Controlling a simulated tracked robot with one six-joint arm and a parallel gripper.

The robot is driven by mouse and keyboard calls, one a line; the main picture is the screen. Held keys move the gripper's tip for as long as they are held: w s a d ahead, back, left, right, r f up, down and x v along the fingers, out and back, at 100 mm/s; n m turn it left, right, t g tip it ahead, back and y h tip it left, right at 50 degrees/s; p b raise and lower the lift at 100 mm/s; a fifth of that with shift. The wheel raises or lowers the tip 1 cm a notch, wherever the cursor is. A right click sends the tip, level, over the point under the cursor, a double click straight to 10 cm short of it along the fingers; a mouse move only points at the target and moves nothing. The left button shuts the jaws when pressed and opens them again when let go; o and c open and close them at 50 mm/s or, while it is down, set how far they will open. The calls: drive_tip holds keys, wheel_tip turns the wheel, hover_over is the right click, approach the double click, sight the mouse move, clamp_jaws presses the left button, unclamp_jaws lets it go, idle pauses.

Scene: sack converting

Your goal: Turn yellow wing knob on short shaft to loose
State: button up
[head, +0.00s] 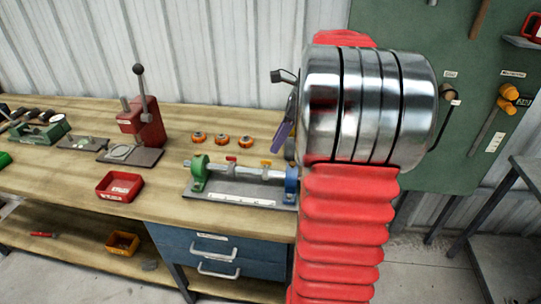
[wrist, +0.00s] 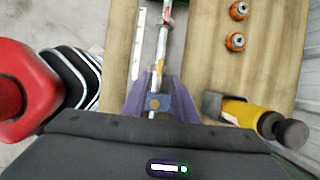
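The yellow wing knob (head: 266,163) sits on the thin metal shaft (head: 240,171) of a bench fixture, close to its blue end block (head: 291,182). In the wrist view the yellow knob (wrist: 160,70) is small and partly blurred, near the tips of my purple fingers. My gripper (wrist: 159,80) is open, with one finger on each side of the shaft line and the blue block (wrist: 157,103) showing between them. In the head view my gripper (head: 279,146) points down above the blue end. Contact with the knob cannot be told.
A red wing knob (head: 231,159) and a green end block (head: 199,172) are farther left on the fixture. Several orange knobs (head: 220,140) stand behind it. A yellow cylinder with a dark end (wrist: 250,116) lies right of my fingers. A red bin (head: 120,187) stands left.

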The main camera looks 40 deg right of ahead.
sight(266, 162)
drive_tip(key=x, duration=0.7)
drive_tip(key=shift+c, duration=0.6)
clamp_jaws()
drive_tip(key=shift+d, duration=0.15)
